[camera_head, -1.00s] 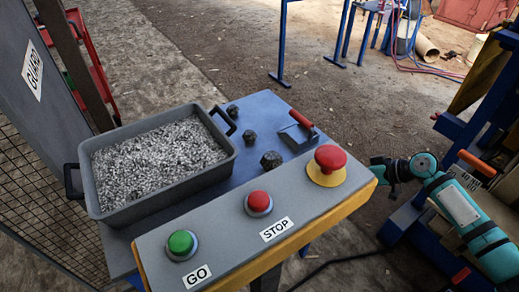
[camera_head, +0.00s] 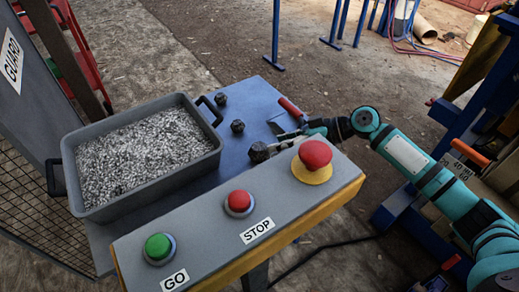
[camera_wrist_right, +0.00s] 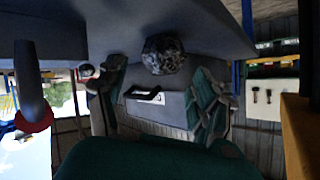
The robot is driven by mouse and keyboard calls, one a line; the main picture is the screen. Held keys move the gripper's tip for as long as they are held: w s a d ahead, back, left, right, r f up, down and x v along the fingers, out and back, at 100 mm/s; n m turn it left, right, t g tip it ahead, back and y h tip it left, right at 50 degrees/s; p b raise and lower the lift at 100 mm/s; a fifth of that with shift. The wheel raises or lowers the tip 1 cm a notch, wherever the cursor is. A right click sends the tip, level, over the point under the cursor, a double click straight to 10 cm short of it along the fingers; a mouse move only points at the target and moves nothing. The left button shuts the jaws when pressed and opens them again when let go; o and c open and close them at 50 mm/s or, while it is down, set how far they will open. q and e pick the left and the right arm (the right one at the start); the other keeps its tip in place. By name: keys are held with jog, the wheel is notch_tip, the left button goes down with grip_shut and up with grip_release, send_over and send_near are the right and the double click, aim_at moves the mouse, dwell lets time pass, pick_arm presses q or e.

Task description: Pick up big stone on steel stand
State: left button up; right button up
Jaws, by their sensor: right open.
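Three dark stones lie in a row on the blue steel stand (camera_head: 244,91). The biggest stone (camera_head: 259,152) is nearest, just behind the control panel. The other stones (camera_head: 237,126) and (camera_head: 220,99) lie farther back. My right gripper (camera_head: 286,142) is open and low over the stand, just to the right of the biggest stone, its fingers pointing at it. In the head view I cannot tell whether they touch. A dark stone (camera_wrist_right: 163,54) also shows at the upper middle of the right wrist view. My left gripper is not in view.
A grey tray of gravel (camera_head: 212,163) stands left of the stones. The panel in front carries a green GO button (camera_head: 158,247), a red STOP button (camera_head: 239,202) and a large red mushroom button (camera_head: 314,155), close to my right gripper. A red-handled tool (camera_head: 290,106) lies behind the gripper.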

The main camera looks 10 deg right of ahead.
aim_at(264, 149)
jog(key=p+x, duration=0.1)
jog(key=x, duration=0.3)
jog(key=shift+a+f, duration=0.1)
jog(key=shift+a, duration=0.3)
jog(key=shift+w+a+f, duration=0.15)
jog(key=shift+a+f, duration=0.15)
jog(key=shift+d, duration=0.1)
jog(key=shift+c, duration=0.3)
jog(key=c, duration=1.1)
jog(key=shift+r, duration=0.1)
jog(key=shift+c, duration=0.5)
